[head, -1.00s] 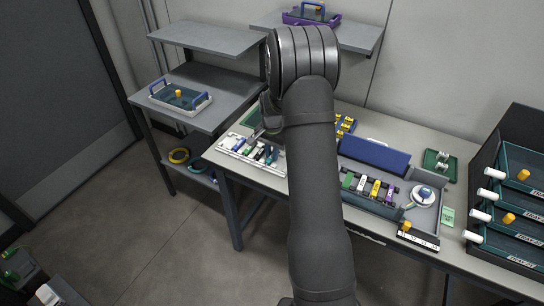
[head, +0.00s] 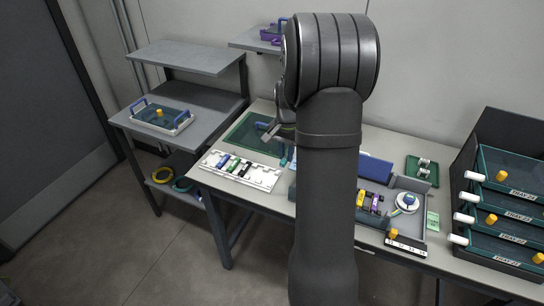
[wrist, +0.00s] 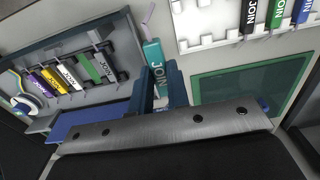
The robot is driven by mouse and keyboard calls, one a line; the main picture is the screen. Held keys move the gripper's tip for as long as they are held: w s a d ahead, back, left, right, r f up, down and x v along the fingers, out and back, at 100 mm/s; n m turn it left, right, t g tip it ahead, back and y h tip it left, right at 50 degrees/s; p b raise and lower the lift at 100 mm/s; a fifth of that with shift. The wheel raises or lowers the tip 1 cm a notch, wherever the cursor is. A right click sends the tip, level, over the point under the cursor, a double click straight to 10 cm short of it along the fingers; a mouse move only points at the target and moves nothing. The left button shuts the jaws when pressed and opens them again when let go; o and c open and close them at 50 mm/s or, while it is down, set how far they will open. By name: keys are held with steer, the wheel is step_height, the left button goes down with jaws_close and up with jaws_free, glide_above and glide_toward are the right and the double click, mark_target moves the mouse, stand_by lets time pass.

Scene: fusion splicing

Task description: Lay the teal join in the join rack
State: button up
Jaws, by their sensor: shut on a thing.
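The teal join (wrist: 154,55), lettered JOIN, is between the blue fingers of my gripper (wrist: 160,77) in the wrist view. My gripper is shut on it, and its far end sticks out beyond the fingertips. A white slotted rack (wrist: 205,40) lies to the right of the join in the wrist view, holding black, green and blue joins. In the head view this white rack (head: 262,181) is at the table's left front. My gripper is just behind its right end, mostly hidden by my arm.
A grey tray (wrist: 50,105) holds several coloured joins in dark slots and a round reel. A green mat (wrist: 245,82) lies beside the white rack. A blue block (head: 375,168) stands behind the grey tray. Stacked trays (head: 510,205) stand at the right, shelves (head: 205,92) at the left.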

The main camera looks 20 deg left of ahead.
glide_above(268, 179)
step_height(268, 179, down, 5)
steer(key=shift+w+r, duration=0.1)
steer(key=shift+r, duration=0.1)
steer(key=shift+f, duration=2.2)
steer(key=shift+f, duration=0.6)
steer(key=o, duration=0.8)
steer(key=shift+o, duration=0.2)
step_height(268, 179, up, 17)
steer(key=shift+r, duration=0.2)
steer(key=shift+f, duration=0.1)
step_height(268, 179, down, 17)
steer(key=shift+f, duration=0.1)
steer(key=shift+r, duration=0.2)
